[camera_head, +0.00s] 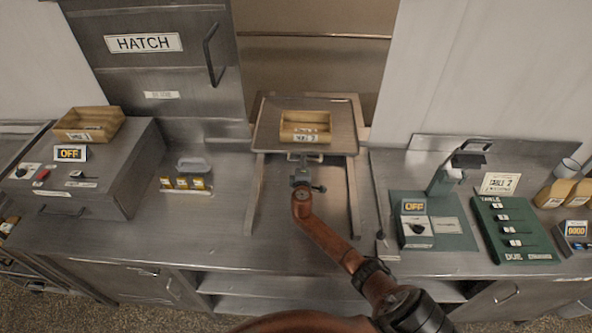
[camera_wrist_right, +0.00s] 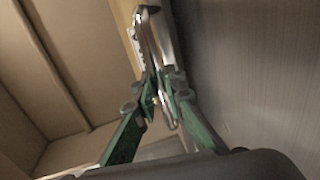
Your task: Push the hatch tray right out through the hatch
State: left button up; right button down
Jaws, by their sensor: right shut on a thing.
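The hatch tray (camera_head: 270,130) is a flat metal tray with a raised rim. It sits on two rails at the mouth of the open hatch (camera_head: 310,65), in the middle of the head view. A small wooden box (camera_head: 305,120) with a white label stands on it. My right gripper (camera_head: 305,159) is at the middle of the tray's near edge, shut on a metal part there. In the right wrist view its green-sided fingers (camera_wrist_right: 152,85) close on a shiny narrow piece; the exact contact is partly hidden. My left gripper is not in view.
The hatch door (camera_head: 160,75) stands left of the opening. A grey box (camera_head: 90,185) with an OFF sign and a wooden crate (camera_head: 90,123) are left on the counter. A green scale-like device (camera_head: 430,225) and a green board (camera_head: 512,230) stand right.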

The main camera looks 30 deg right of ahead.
jog(key=shift+w+d+r, duration=0.1)
jog(key=shift+w+r, duration=0.05)
jog(key=shift+r, duration=0.1)
jog(key=c, duration=2.4)
grip_release()
jog(key=shift+o, duration=1.4)
jog(key=shift+w+f, duration=0.2)
jog(key=shift+o, duration=0.7)
jog(key=shift+s, duration=0.1)
jog(key=shift+s+a, duration=0.35)
jog(key=shift+s, duration=0.05)
jog(key=v, duration=1.1)
